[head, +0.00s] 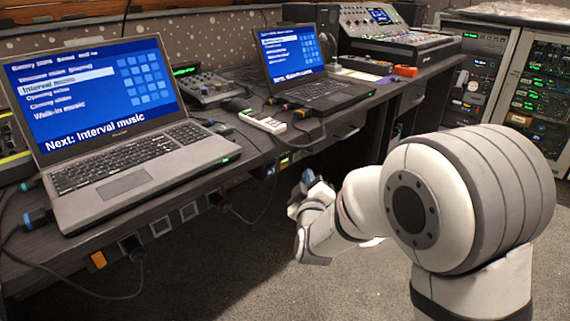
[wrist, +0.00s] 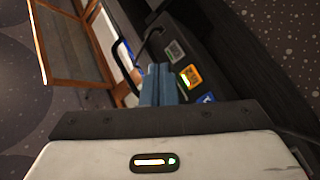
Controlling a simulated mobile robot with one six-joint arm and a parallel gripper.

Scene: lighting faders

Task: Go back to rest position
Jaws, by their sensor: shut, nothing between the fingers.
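My gripper (head: 308,180) is in the head view, in front of the desk edge and over the carpet, apart from the desk. Its bluish fingers show in the wrist view (wrist: 158,84), close together with nothing held. My white arm reaches in from the right of the head view. The lighting faders are not clearly made out; a mixing console (head: 402,42) stands at the back of the desk.
A large laptop (head: 145,165) and a smaller laptop (head: 315,90) stand open on the dark desk (head: 195,185). A small mixer (head: 205,88) sits between them. Equipment racks (head: 540,85) stand at the right. Cables hang under the desk front. Carpet (head: 300,285) below is clear.

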